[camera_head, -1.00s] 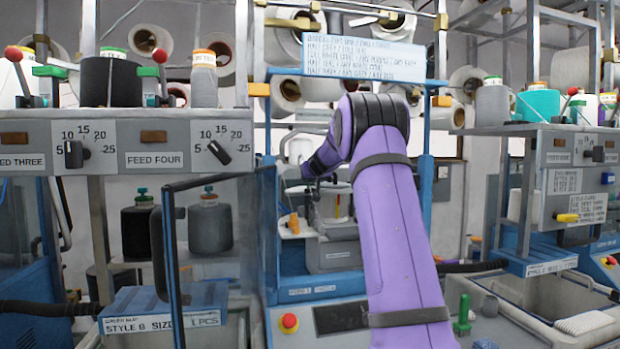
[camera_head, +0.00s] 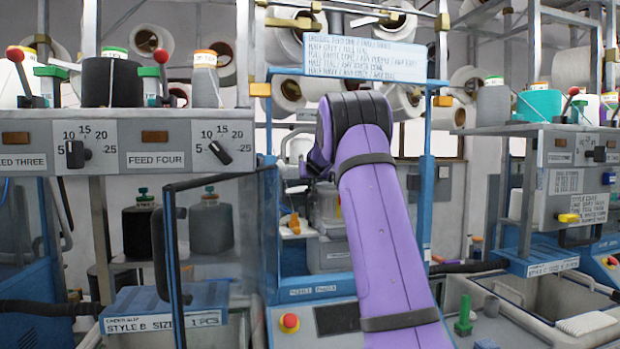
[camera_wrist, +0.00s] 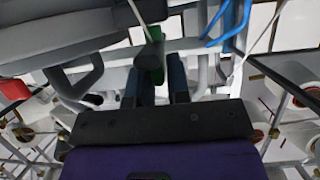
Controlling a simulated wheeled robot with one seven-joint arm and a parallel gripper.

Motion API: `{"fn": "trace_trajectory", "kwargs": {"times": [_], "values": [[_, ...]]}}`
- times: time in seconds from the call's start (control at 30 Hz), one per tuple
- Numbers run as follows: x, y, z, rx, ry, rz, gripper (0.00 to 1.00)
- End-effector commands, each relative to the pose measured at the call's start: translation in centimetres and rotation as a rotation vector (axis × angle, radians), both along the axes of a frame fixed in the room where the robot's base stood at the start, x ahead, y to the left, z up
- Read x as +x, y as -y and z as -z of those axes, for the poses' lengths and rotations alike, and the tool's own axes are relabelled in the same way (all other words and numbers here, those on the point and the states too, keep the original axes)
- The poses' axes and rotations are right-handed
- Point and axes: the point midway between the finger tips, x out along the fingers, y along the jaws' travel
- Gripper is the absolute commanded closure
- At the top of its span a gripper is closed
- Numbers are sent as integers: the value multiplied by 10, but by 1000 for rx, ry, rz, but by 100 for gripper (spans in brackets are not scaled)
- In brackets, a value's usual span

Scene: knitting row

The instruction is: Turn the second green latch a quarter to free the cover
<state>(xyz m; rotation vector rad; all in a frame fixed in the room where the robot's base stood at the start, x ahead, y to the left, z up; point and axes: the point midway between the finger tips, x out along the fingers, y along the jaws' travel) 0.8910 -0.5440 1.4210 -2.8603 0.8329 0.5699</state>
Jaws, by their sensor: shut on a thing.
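In the wrist view, a green latch (camera_wrist: 156,62) stands between the tips of my gripper (camera_wrist: 159,70), whose two dark fingers are close on either side of it. My gripper is shut on the latch. How far the latch is turned cannot be told. In the head view, my purple arm hides my gripper and the latch at the central blue-framed machine (camera_head: 427,200). The cover cannot be clearly made out in either view.
A feed panel (camera_head: 185,143) with knobs, levers and yarn cones stands at left, with a dark-framed guard (camera_head: 163,250) beside my arm. A red button (camera_head: 289,321) and a green upright piece (camera_head: 464,312) are at the front. Another machine panel (camera_head: 570,156) stands at right.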

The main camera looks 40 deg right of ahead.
Motion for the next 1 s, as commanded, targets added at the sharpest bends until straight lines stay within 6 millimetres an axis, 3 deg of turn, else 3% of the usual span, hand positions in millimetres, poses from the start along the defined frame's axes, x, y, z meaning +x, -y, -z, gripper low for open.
{"fn": "trace_trajectory", "kwargs": {"times": [0.03,0.07,0.13,0.57,1.0], "values": [[0,0,0,0,0,1,100],[0,0,0,0,0,1,76],[0,0,0,0,0,0,63],[-8,-4,-4,0,1,0,63],[-63,-40,-31,0,1,-1,63]]}}
